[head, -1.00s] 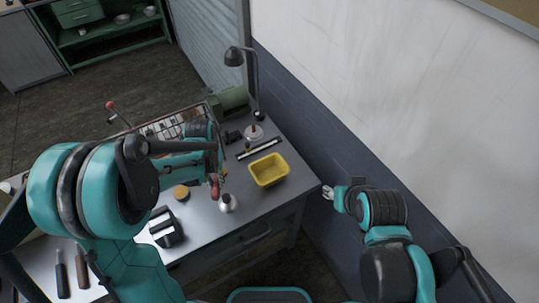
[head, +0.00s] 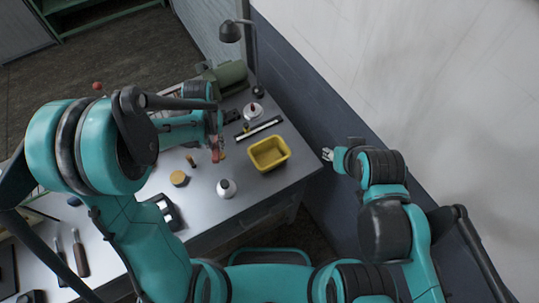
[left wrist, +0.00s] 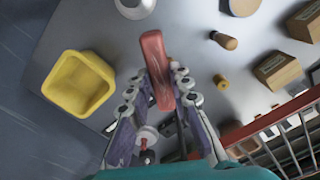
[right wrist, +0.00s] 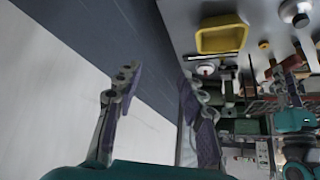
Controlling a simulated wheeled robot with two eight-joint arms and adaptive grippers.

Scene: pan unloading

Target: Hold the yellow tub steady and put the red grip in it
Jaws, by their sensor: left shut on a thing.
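The yellow tub (head: 269,153) stands upright and empty on the grey table near its right edge. It also shows in the left wrist view (left wrist: 78,84) and the right wrist view (right wrist: 221,36). The red grip (left wrist: 157,70) is held between the fingers of my left gripper (left wrist: 158,85). In the head view my left gripper (head: 216,150) is above the table, to the left of the tub and apart from it. My right gripper (head: 328,155) is open and empty, off the table's right edge beside the wall; its spread fingers show in the right wrist view (right wrist: 155,80).
A white round object (head: 226,188) stands near the table's front edge. A black bar (head: 259,128) lies behind the tub. A desk lamp (head: 231,32) stands at the back corner. The wall (head: 400,80) runs close along the right. A wire rack (left wrist: 280,120) shows in the left wrist view.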

